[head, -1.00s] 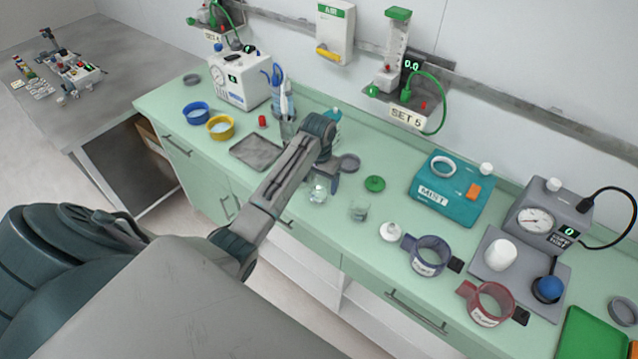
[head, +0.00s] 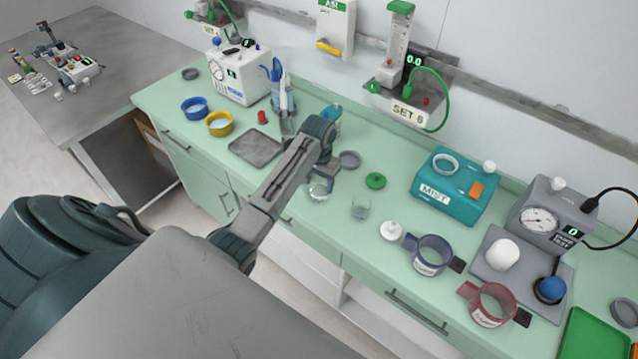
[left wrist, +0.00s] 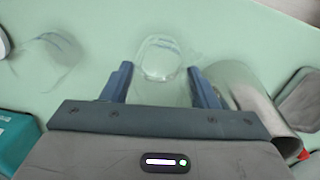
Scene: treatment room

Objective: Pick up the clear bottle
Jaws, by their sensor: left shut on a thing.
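The clear bottle (head: 319,189) stands near the front edge of the green counter, below the end of my left arm in the head view. In the left wrist view the clear bottle (left wrist: 160,60) is between the two blue fingers. My left gripper (left wrist: 161,78) is shut on it. In the head view my left gripper (head: 322,176) is partly hidden by its own wrist. Whether the bottle's base touches the counter is hard to tell. My right gripper is in neither view.
A clear beaker (head: 360,208) stands right of the bottle. A grey tray (head: 256,147) lies to the left, with a metal container (left wrist: 240,92) close beside the fingers. A grey ring (head: 349,159) and a green lid (head: 376,181) lie behind. A white-capped item (head: 391,230) stands farther right.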

